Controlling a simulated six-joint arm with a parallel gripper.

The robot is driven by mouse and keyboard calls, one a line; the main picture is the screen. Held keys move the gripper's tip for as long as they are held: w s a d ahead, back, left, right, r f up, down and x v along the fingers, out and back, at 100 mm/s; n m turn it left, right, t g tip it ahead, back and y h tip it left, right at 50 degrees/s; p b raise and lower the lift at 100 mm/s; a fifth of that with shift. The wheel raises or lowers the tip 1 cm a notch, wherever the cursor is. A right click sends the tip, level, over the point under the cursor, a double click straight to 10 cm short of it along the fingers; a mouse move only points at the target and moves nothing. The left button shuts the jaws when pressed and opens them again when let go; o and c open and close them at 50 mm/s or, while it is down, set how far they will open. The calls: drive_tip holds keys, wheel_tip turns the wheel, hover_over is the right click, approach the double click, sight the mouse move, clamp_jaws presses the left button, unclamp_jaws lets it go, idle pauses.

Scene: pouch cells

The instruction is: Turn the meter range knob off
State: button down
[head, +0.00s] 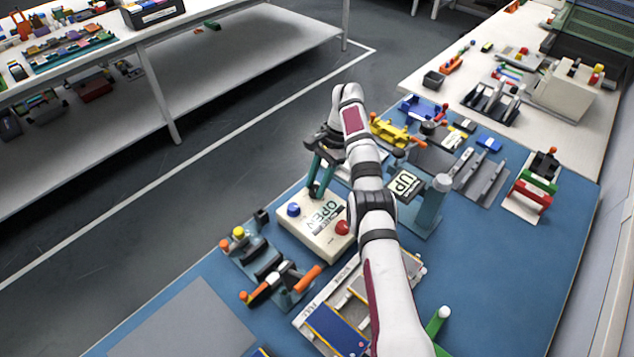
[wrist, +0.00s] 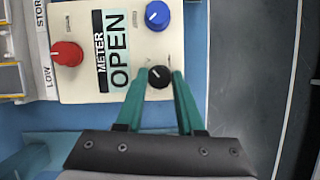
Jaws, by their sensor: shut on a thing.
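The meter box (head: 313,232) is a cream box on the blue bench mat, labelled METER and OPEN; it also fills the upper left of the wrist view (wrist: 80,88). It carries a red knob (wrist: 67,53), a blue knob (wrist: 157,15) and a small black knob (wrist: 159,76) with a white pointer mark tilted up and left. My gripper (head: 317,192) reaches down to the box's far edge. In the wrist view its green fingers are shut on the black knob, one on each side. The head view hides the black knob behind the fingers.
A fixture with orange handles (head: 268,275) stands left of the box. A tray with a blue panel (head: 335,328) lies in front, and a teal post (head: 431,205) stands to the right. Dark floor (wrist: 245,70) lies beyond the bench edge.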

drive_tip(key=c, duration=0.5)
unclamp_jaws()
drive_tip(key=shift+r+m, duration=0.1)
drive_tip(key=shift+m, duration=0.3)
drive_tip(key=m+t, duration=0.1)
drive_tip(key=m, duration=0.1)
drive_tip(key=m+t+y, duration=0.1)
drive_tip(key=m, duration=0.2)
drive_tip(key=shift+s, duration=0.2)
drive_tip(key=m+t, duration=0.1)
drive_tip(key=m, duration=0.2)
drive_tip(key=m+t, duration=0.1)
drive_tip(key=m, duration=0.3)
drive_tip(key=shift+s+t+h, duration=0.2)
drive_tip(key=shift+t+h, duration=0.1)
drive_tip(key=shift+t, duration=0.1)
drive_tip(key=v, duration=1.6)
drive_tip(key=s+r+n, duration=0.1)
drive_tip(key=s+n, duration=0.2)
drive_tip(key=s, duration=0.4)
drive_tip(key=s+a+r+n+g, duration=0.1)
drive_tip(key=s+r+n, duration=0.1)
drive_tip(key=s+n, duration=0.2)
drive_tip(key=s+r+n+h, duration=0.1)
drive_tip(key=s+r+n, duration=0.1)
drive_tip(key=s, duration=0.9)
drive_tip(key=shift+a+r+n+g, duration=0.15)
drive_tip(key=shift+a+n+g, duration=0.2)
drive_tip(key=shift+n, duration=0.45)
